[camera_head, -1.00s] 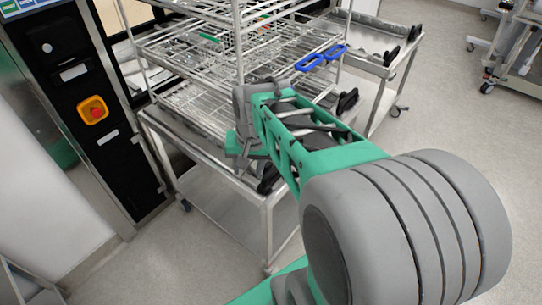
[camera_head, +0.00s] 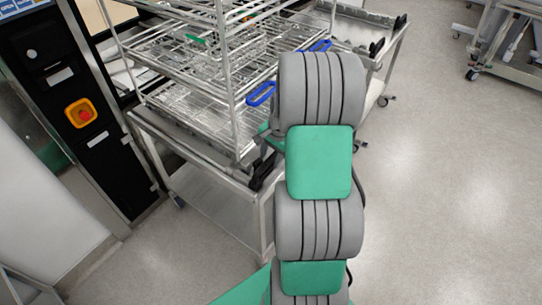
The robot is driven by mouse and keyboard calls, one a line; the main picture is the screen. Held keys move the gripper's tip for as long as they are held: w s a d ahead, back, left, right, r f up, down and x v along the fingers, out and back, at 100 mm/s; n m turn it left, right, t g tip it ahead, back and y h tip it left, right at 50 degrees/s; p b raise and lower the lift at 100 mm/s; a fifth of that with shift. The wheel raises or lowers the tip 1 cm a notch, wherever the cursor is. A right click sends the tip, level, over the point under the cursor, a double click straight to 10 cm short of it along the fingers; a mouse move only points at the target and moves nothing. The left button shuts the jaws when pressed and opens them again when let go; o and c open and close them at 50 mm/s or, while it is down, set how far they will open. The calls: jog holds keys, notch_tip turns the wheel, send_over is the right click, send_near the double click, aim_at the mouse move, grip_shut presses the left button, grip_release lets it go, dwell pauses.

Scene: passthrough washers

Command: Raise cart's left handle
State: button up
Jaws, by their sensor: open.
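The cart (camera_head: 216,211) is a steel trolley with a lower shelf, standing in front of the washer and carrying a wire rack (camera_head: 187,97). Its left handle (camera_head: 262,171) is a black grip at the cart's near corner, just left of my arm, and only partly visible. My arm runs up the middle of the view and covers the cart's right near side. A small grey and green part shows at the arm's left edge, close above the handle. I cannot tell whether anything touches the handle.
Blue handles (camera_head: 261,94) sit on the rack's edge. A second steel cart (camera_head: 349,33) with black grips (camera_head: 376,47) stands behind. The black washer panel (camera_head: 75,100) with a red emergency button (camera_head: 82,114) is at left. Floor at right is clear; another trolley (camera_head: 512,65) stands far right.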

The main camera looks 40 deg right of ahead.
jog(key=shift+c, duration=0.4)
grip_shut()
dwell(0.9)
